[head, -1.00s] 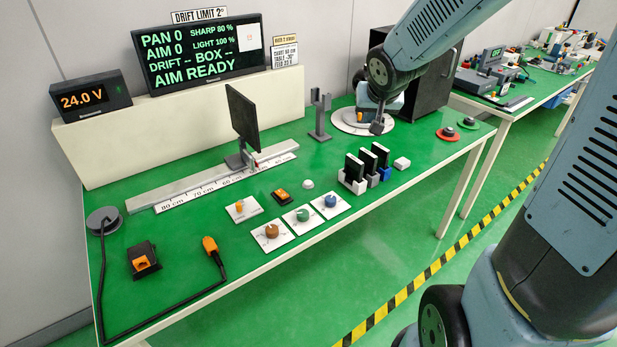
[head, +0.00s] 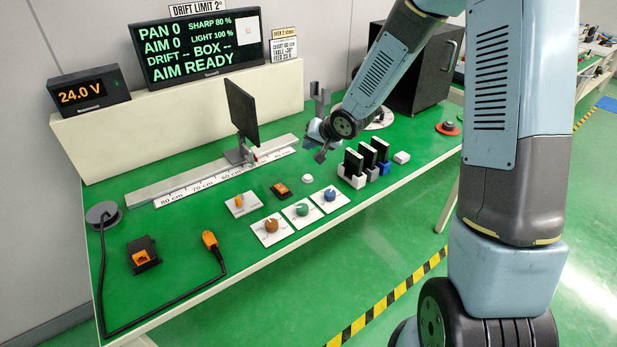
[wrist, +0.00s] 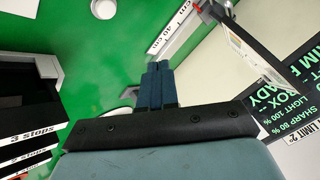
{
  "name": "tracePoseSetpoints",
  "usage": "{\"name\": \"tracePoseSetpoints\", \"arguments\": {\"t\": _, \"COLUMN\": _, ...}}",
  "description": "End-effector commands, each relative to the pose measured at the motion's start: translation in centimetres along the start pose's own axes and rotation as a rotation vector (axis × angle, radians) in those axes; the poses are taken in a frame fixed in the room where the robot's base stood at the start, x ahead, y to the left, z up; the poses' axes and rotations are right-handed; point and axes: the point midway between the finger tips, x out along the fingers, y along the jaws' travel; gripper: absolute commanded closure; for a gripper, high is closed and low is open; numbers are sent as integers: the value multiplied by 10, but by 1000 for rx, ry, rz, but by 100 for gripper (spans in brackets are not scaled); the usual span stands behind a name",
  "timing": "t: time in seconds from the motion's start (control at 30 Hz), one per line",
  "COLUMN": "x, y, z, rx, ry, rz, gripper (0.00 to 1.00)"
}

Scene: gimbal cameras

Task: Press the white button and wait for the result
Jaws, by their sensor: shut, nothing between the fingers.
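The white button (head: 307,178) is a small round dome on the green bench, behind the blue knob and right of the orange rocker switch. In the wrist view the white button (wrist: 103,8) shows at the top edge, left of the fingers. My gripper (head: 321,155) is shut and empty, above the bench, behind and slightly right of the button and apart from it. My gripper (wrist: 158,72) also shows in the wrist view with its dark fingers together. The display (head: 200,50) reads "PAN 0", "AIM 0", "SHARP 80 %", "LIGHT 100 %", "DRIFT -- BOX --", "AIM READY".
Upright black plates (head: 367,158) in small holders stand right of the button. A white block (head: 401,158) lies beyond them. Orange, brown, green and blue knobs sit in front and left. A dark upright screen (head: 242,110) stands on the scaled rail (head: 180,190). A grey post stands behind my gripper.

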Motion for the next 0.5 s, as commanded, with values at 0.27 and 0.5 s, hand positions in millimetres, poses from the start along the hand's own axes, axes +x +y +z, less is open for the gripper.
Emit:
{"name": "tracePoseSetpoints", "arguments": {"t": 0.27, "x": 1, "y": 1, "z": 1, "rx": -1, "ry": -1, "rz": 1, "gripper": 100}}
{"name": "tracePoseSetpoints", "arguments": {"t": 0.5, "x": 15, "y": 10, "z": 12, "rx": 0, "ry": -4, "rz": 2, "gripper": 100}}
